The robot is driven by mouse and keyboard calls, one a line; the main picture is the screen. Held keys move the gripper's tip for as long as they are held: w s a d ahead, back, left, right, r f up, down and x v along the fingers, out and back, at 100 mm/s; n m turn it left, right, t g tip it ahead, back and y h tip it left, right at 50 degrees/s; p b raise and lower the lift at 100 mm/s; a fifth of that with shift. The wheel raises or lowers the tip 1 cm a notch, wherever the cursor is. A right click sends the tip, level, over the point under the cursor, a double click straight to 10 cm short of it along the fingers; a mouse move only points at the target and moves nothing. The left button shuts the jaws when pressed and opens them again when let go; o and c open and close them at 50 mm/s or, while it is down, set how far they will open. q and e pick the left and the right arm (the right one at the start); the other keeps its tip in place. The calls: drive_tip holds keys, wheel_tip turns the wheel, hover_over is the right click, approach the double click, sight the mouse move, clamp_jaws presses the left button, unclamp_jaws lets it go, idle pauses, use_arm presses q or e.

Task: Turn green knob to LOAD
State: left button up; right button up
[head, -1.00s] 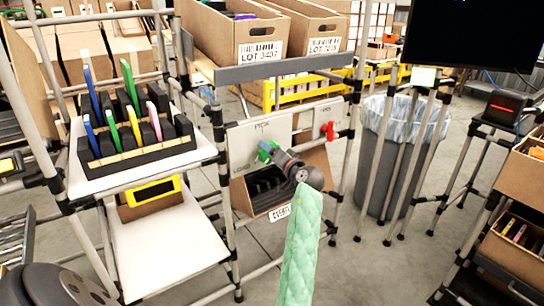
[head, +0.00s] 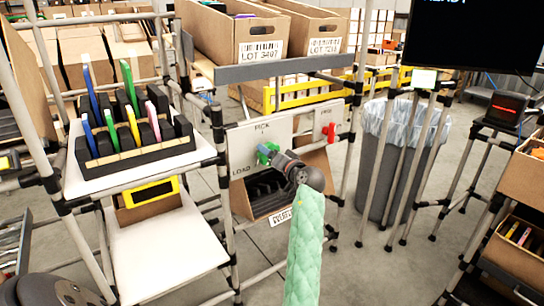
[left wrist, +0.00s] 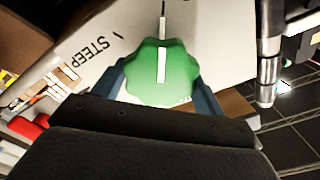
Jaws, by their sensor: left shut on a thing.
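The green knob (head: 265,151) sits on a pale upright panel (head: 246,146) marked PICK above it and LOAD at its lower left. In the left wrist view the green knob (left wrist: 162,73) has a scalloped rim and a white pointer line, which lines up with a thin mark on the panel above. The word STEEP is printed to the left there; another label is partly hidden behind the knob. My left gripper (head: 275,154) is shut on the knob, with a blue finger on either side in the left wrist view (left wrist: 160,88). My right gripper is not in view.
A red knob (head: 329,131) is on the panel to the right. A carton with black dividers (head: 267,192) is tilted below the panel. A black rack of coloured items (head: 140,153) stands at left. Cartons (head: 232,37) sit above; a grey bin (head: 385,165) stands right.

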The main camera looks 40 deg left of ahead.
use_arm(q)
drive_tip(key=shift+f, duration=0.1)
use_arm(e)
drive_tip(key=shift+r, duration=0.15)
use_arm(q)
drive_tip(key=o, duration=1)
drive_tip(key=shift+c, duration=0.2)
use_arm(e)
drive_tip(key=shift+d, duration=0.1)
